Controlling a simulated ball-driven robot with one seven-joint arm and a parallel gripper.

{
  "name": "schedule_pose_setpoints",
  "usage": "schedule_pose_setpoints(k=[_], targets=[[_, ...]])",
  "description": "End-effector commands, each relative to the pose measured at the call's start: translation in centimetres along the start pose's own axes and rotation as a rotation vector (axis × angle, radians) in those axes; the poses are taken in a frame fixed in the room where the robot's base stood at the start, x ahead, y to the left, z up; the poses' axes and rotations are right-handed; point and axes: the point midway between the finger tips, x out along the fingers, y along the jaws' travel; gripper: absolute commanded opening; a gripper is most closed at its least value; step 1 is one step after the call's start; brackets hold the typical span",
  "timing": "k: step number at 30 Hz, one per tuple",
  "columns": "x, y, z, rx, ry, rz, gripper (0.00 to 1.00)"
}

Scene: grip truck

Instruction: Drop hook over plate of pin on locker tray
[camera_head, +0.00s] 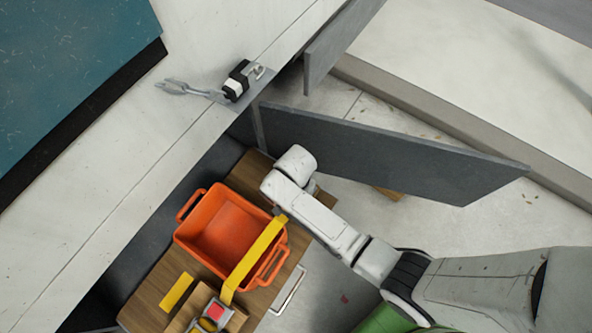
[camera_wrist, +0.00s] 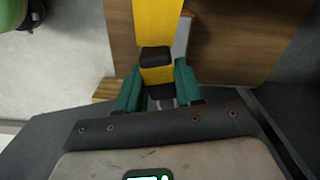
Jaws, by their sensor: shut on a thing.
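The yellow strap (camera_head: 253,257) runs from a buckle with a red button (camera_head: 215,311) across the right part of the orange crate (camera_head: 195,248). In the wrist view, my gripper (camera_wrist: 158,78) has its green fingers shut on the strap's yellow and black end piece (camera_wrist: 157,62). The hook's shape is not clear there. In the head view my gripper is mostly hidden beside the crate's upper right edge. The wooden locker tray (camera_head: 148,302) lies under the crate. A small grey piece (camera_wrist: 182,38) shows beside the strap in the wrist view; I cannot tell whether it is the pin's plate.
A grey door panel (camera_head: 400,155) stands open behind my arm. A metal handle (camera_head: 287,291) is at the tray's right edge. A small yellow strip (camera_head: 177,291) lies on the wood. A fork-like tool (camera_head: 183,88) and a black-and-white device (camera_head: 236,82) are on the pale surface above.

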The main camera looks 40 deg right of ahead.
Motion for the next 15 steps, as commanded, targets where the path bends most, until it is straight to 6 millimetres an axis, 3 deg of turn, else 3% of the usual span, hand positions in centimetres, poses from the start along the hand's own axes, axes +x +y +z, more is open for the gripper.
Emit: schedule_pose_setpoints(k=[15], targets=[[3.2,0.0,0.0,-0.001,0.0,0.0,0.03]])
